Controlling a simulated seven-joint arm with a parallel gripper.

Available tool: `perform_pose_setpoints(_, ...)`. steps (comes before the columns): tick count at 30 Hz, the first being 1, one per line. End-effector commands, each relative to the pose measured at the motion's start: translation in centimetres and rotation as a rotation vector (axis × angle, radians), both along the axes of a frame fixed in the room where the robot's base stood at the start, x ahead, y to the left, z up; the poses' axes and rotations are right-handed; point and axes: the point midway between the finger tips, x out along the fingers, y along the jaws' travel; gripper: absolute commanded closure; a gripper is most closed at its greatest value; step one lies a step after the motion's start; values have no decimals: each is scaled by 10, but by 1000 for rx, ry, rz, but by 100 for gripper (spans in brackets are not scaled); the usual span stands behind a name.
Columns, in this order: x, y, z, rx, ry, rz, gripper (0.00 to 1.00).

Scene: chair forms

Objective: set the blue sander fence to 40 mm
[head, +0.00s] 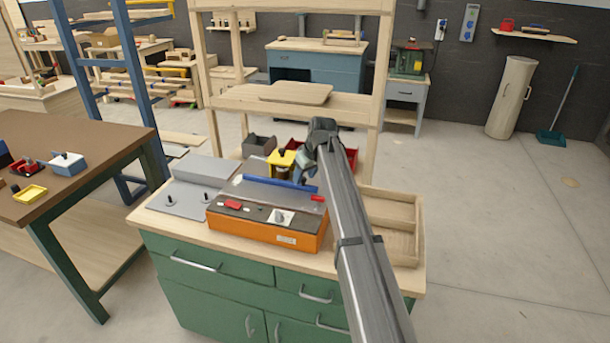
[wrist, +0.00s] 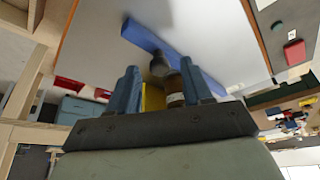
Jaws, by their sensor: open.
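The blue fence (head: 280,184) is a long bar lying across the grey top of the orange sander (head: 262,232). It also shows in the wrist view (wrist: 150,42), running slantwise over the pale top. My gripper (head: 304,174) is above the sander's top, close to the right part of the fence. In the wrist view its two blue fingers (wrist: 159,68) are apart, with a dark rounded knob (wrist: 160,64) and a brownish cylinder (wrist: 175,92) seen between them. I cannot tell whether the fingers touch the knob. No scale reading is legible.
A yellow block-like part (head: 281,160) stands behind the fence. A wooden tray (head: 393,225) lies to the right, and a grey plate with black knobs (head: 183,197) to the left. A wooden rack (head: 291,104) stands behind.

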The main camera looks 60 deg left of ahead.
Motion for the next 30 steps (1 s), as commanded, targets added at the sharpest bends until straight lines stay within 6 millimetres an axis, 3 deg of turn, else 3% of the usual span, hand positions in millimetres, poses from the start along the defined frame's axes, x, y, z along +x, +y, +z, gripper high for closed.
perform_pose_setpoints(9,0,1,-2,0,0,0,50)
perform_pose_setpoints(25,0,1,-2,0,0,0,100)
perform_pose_setpoints(30,0,1,-2,0,0,0,100)
